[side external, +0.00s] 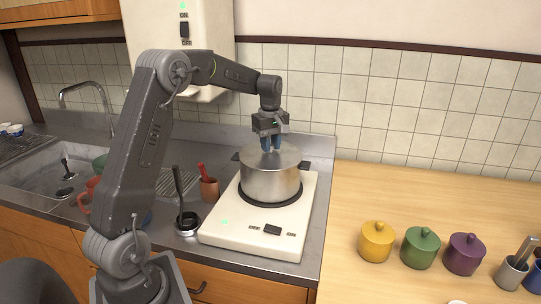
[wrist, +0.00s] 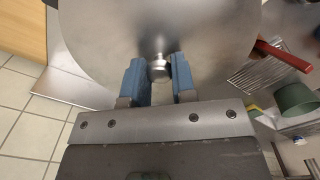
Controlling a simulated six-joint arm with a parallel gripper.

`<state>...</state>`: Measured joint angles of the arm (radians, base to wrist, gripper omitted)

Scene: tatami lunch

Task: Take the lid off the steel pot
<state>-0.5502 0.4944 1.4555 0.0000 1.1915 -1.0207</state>
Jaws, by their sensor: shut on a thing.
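The steel pot (side external: 270,184) stands on the white hot plate, with dark handles at its sides. Its steel lid (side external: 291,158) lies on top or very near the rim; I cannot tell whether there is a gap. My gripper (side external: 272,148) points straight down over the middle of the lid. In the wrist view my gripper's blue fingers (wrist: 158,72) are on both sides of the lid's knob (wrist: 158,68), shut on it. The lid (wrist: 110,35) fills the upper middle of that view and hides the pot.
The hot plate (side external: 222,238) sits on the steel counter. Yellow (side external: 376,242), green (side external: 420,248) and purple (side external: 464,254) lidded jars stand on the wooden counter (side external: 350,190), which is clear nearer the pot.

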